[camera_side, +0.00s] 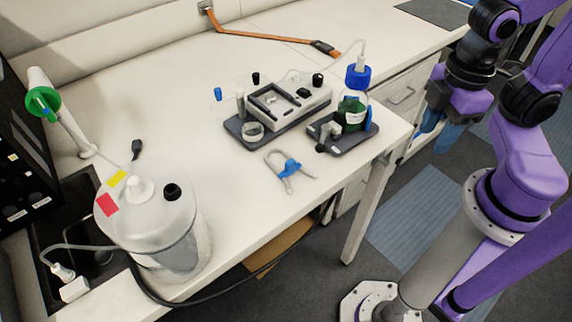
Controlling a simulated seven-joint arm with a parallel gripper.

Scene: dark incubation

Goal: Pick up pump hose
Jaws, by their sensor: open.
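A small light-grey, U-shaped piece of tubing with a blue clip (290,168) lies on the white bench near its front edge. It may be the pump hose, but I cannot tell for sure. A thin pale hose (361,50) also rises from the blue cap of a bottle with dark green liquid (351,108) and runs back to the left. My gripper (440,128) hangs at the right, beyond the bench's right edge, with blue fingers pointing down.
A grey-white device (290,100) stands on a dark tray left of the bottle. A large translucent canister (152,215) stands at the front left, with a cable and a green-collared wand (43,103) nearby. An orange strap-like piece (270,37) lies at the back. The bench's middle left is clear.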

